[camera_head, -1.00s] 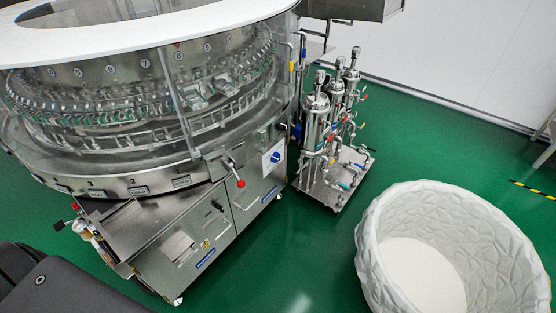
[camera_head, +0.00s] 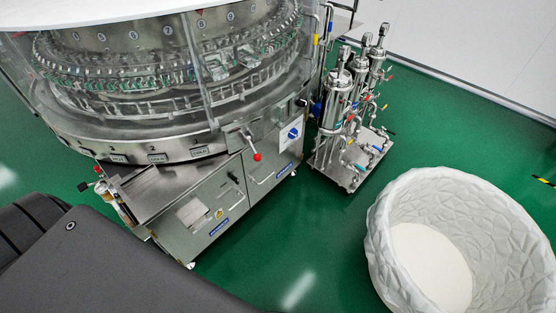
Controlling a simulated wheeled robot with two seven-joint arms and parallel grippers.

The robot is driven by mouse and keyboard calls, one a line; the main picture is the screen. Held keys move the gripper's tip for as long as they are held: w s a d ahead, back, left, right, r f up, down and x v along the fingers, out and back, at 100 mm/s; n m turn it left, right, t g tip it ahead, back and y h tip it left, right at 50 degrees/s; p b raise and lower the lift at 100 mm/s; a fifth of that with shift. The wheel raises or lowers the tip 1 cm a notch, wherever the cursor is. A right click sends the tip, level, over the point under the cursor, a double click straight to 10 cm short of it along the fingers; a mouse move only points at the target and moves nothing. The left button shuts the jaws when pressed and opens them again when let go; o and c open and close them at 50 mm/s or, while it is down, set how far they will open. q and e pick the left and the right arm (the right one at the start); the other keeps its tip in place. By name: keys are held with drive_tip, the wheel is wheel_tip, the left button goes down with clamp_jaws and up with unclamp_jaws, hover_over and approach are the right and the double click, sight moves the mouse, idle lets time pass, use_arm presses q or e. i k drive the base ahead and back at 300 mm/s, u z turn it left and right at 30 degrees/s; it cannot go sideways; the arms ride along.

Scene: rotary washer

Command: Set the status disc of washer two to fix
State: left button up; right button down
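The rotary washer (camera_head: 165,146) stands at the upper left, a round steel machine with clear guards and numbered positions inside. On its front cabinet is a white plate with a blue round knob (camera_head: 293,134), which looks like a status disc; its lettering is too small to read. A lever with a red ball (camera_head: 257,157) sticks out to the left of the disc. Whether this machine is washer two cannot be told. Neither gripper is in view.
A filter skid (camera_head: 352,120) with steel cylinders and pipes stands right of the washer. A large white textured tub (camera_head: 440,190) stands at the lower right. A steel chute (camera_head: 150,190) juts from the washer's front. Green floor (camera_head: 300,250) is clear between washer and tub.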

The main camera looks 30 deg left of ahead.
sight(293, 134)
drive_tip(key=k, duration=0.5)
drive_tip(key=u, duration=1.05)
drive_tip(key=i, duration=0.7)
drive_tip(key=z, duration=1.65)
